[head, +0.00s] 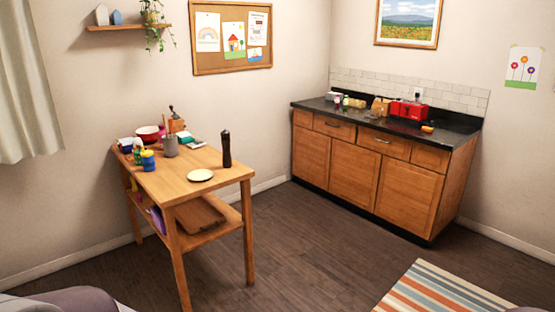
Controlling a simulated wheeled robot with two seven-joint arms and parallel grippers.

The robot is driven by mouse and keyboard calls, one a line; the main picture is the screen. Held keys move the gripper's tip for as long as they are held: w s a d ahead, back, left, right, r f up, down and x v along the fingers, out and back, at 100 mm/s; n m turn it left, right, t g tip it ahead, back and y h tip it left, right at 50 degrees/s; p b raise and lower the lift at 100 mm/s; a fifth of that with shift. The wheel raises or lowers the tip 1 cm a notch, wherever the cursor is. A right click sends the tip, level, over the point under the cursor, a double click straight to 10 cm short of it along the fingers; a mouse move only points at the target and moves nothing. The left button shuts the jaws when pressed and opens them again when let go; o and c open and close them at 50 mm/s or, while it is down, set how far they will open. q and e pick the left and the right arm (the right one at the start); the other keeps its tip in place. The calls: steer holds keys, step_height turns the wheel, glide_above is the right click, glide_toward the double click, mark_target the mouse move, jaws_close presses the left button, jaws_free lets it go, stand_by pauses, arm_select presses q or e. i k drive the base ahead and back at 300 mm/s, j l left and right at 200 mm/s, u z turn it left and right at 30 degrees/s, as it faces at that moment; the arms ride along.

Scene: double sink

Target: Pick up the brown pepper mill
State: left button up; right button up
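A tall, dark brown pepper mill (226,149) stands upright near the right edge of the wooden table (185,184).
A dark-topped cabinet (374,165) stands against the right wall. Open floor (300,245) lies right of the table, with a striped rug (446,290) at the lower right.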

mark_target(227, 158)
steer(key=i+l+u, duration=0.5)
steer(key=i+l, duration=0.2)
steer(key=i+l+u, duration=0.25)
steer(key=l, duration=0.25)
steer(key=i+l+u, duration=0.25)
steer(key=l, duration=0.3)
steer(key=i, duration=0.1)
